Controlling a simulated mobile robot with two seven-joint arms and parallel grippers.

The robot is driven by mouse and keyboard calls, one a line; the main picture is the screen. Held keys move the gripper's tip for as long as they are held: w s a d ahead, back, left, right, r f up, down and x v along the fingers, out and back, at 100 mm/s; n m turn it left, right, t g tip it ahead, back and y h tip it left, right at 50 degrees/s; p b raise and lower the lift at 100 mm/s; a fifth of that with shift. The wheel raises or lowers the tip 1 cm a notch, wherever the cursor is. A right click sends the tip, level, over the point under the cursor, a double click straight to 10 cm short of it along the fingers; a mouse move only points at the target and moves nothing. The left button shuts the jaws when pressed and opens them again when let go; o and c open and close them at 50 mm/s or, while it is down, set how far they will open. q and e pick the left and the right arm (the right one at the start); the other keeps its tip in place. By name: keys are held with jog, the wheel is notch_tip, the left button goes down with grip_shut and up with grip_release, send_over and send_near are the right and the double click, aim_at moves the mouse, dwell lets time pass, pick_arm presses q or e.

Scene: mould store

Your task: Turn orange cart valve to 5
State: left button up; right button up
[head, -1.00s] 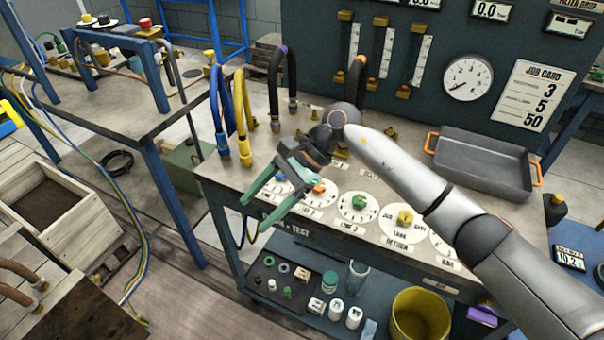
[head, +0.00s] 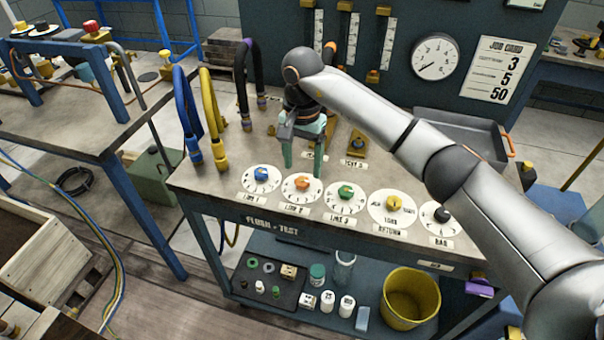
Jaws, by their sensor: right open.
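The orange valve knob (head: 302,183) sits on a round white dial (head: 301,196) on the cart top, second from the left in a row of coloured valves. My right gripper (head: 304,166) is open and empty, its green fingers pointing down just above and behind the orange knob in the picture. It does not appear to hold the knob; whether it touches it I cannot tell. The dial's numbers are too small to read. A job card (head: 499,70) on the panel shows 3, 5 and 50. My left gripper is out of view.
A blue valve (head: 262,172) is left of the orange one; green (head: 345,191), yellow (head: 394,202) and black (head: 442,214) valves stand to the right. Blue (head: 187,115) and yellow (head: 213,118) hoses rise at the left. A grey tray (head: 450,129) lies at the back right.

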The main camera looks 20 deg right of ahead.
aim_at(302, 180)
jog(key=shift+f, duration=2.1)
jog(key=shift+c, duration=0.3)
grip_shut()
